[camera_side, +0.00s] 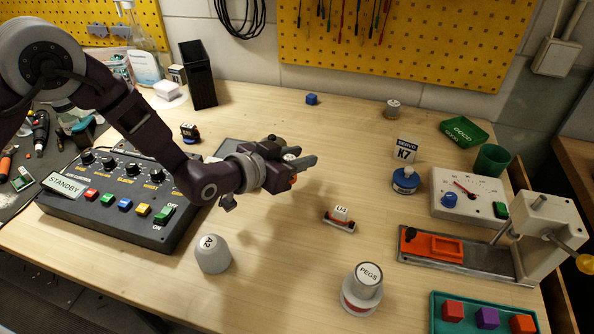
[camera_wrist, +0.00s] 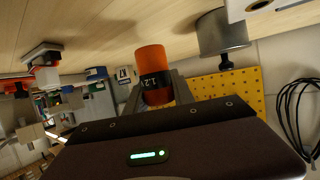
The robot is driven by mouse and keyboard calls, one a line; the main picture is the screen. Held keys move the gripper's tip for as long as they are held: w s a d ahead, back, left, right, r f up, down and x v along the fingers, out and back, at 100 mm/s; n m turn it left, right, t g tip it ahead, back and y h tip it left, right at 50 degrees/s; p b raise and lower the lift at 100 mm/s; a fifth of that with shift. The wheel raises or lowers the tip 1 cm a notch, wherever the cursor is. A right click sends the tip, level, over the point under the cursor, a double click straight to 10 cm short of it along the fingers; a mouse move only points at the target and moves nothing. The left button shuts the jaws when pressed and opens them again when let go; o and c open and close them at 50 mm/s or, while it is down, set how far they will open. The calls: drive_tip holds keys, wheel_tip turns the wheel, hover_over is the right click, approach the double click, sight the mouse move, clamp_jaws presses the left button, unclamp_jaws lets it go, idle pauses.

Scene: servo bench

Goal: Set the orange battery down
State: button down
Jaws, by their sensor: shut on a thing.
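The orange battery (camera_wrist: 152,60), with a black band marked 1.2V, stands out between my gripper's fingers in the wrist view. My gripper (camera_side: 302,166) is shut on it. In the side view only a small orange part of the battery (camera_side: 293,179) shows below the fingers; the rest is hidden by them. The gripper is held above the wooden bench (camera_side: 285,240), and the battery looks clear of the surface.
A control panel (camera_side: 75,228) lies left of my gripper. A grey A2 cup (camera_side: 212,258), a U4 piece (camera_side: 341,213) and a PEGS container (camera_side: 360,298) stand in front. A blue spool (camera_side: 405,181) and meter box (camera_side: 470,190) stand right. Bench behind the gripper is mostly clear.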

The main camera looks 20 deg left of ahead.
drive_tip(key=shift+f, duration=1.45)
drive_tip(key=shift+f, duration=0.15)
drive_tip(key=c, duration=1.1)
unclamp_jaws()
drive_tip(key=shift+s+r, duration=0.15)
drive_tip(key=shift+r, duration=0.1)
drive_tip(key=v, duration=1.1)
drive_tip(key=shift+s+a+r, duration=0.2)
drive_tip(key=shift+s, duration=0.1)
